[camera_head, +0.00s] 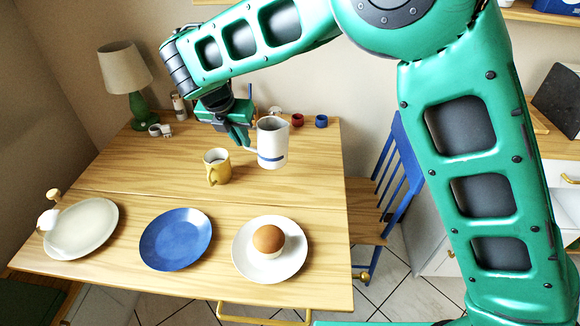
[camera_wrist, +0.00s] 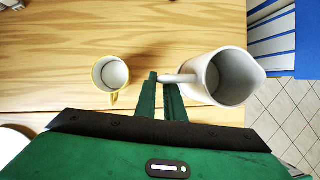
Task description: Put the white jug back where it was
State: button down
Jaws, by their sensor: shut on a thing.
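The white jug (camera_head: 272,143) with a blue band near its base is at the right part of the wooden table in the head view. My gripper (camera_head: 245,147) is at its left side, shut on its handle. In the wrist view the jug (camera_wrist: 226,78) is upright and looks empty, and the fingers of my gripper (camera_wrist: 164,85) close around its handle. Whether the jug's base touches the table or hangs a little above it, I cannot tell.
A yellow mug (camera_head: 217,167) stands left of the jug. A beige plate (camera_head: 82,228), a blue plate (camera_head: 175,240) and a white plate (camera_head: 246,270) with a brown round item line the front. A lamp (camera_head: 126,75) and small cups stand behind. A blue chair (camera_head: 388,170) is at the right.

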aim_at(268, 137)
jog(key=d+f, duration=0.2)
jog(key=d, duration=0.1)
jog(key=w+d+f, duration=0.1)
jog(key=d+f, duration=0.1)
jog(key=d, duration=0.1)
jog(key=w+d+f, duration=0.1)
jog(key=d+f, duration=0.1)
jog(key=d, duration=0.1)
jog(key=shift+w+d, duration=0.15)
jog(key=shift+w, duration=0.1)
jog(key=shift+f, duration=2)
jog(key=c, duration=1.8)
grip_release()
jog(key=shift+c, duration=0.2)
jog(key=v, duration=1.2)
